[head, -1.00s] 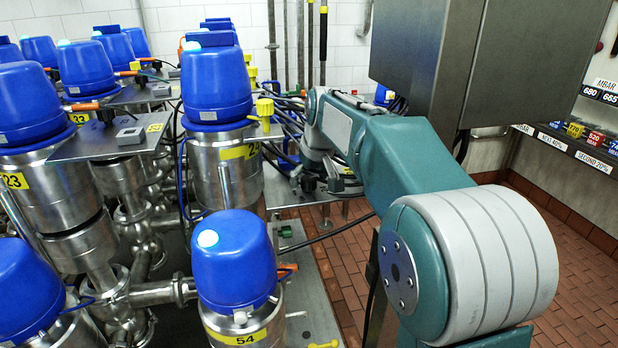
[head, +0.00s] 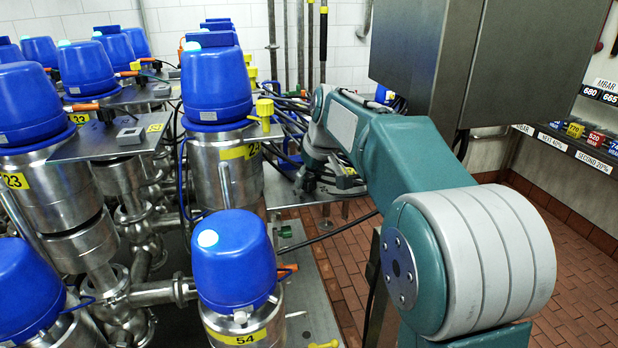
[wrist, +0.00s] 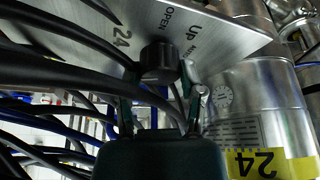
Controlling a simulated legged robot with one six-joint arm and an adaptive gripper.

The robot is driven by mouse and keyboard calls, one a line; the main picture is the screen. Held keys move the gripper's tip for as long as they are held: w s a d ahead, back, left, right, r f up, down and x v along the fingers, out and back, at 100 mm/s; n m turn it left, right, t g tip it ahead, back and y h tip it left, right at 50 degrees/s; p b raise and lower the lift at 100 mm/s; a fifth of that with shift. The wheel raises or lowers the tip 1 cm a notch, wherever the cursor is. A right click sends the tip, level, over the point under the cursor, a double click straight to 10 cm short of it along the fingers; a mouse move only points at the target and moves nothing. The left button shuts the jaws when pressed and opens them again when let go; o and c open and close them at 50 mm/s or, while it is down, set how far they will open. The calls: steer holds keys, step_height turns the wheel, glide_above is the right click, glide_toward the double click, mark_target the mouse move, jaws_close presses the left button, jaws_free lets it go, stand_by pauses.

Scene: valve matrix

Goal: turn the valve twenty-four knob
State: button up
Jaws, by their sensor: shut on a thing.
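The valve twenty-four knob (wrist: 159,62) is a short black cylinder on a slanted metal plate (wrist: 205,32) marked 24, OPEN and Up in the wrist view. My gripper (wrist: 157,82) reaches it from below, with one finger on each side, and is shut on it. The palm hides the lower middle of the wrist view. A steel valve body (wrist: 250,90) with a yellow 24 label (wrist: 268,163) stands to the right. In the head view my arm reaches away toward the cables, and the knob cannot be made out there.
Black and blue cables (wrist: 45,110) crowd the left of the wrist view, close to my gripper. Blue-capped valves (head: 233,258) fill the left of the head view. A grey cabinet (head: 480,60) hangs above my arm. The tiled floor (head: 575,270) at right is open.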

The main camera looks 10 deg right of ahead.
mark_target(309, 178)
steer(key=n+y, duration=0.1)
steer(key=n, duration=0.1)
steer(key=n+g, duration=0.1)
steer(key=n, duration=0.2)
steer(key=shift+f+y, duration=0.2)
steer(key=shift+y, duration=0.2)
steer(key=shift+d+n, duration=0.1)
steer(key=shift+n, duration=0.2)
steer(key=o, duration=1.2)
steer(key=shift+r, duration=0.1)
step_height(309, 178, up, 10)
steer(key=shift+w+f, duration=0.15)
steer(key=shift+f, duration=0.1)
steer(key=shift+r, duration=0.15)
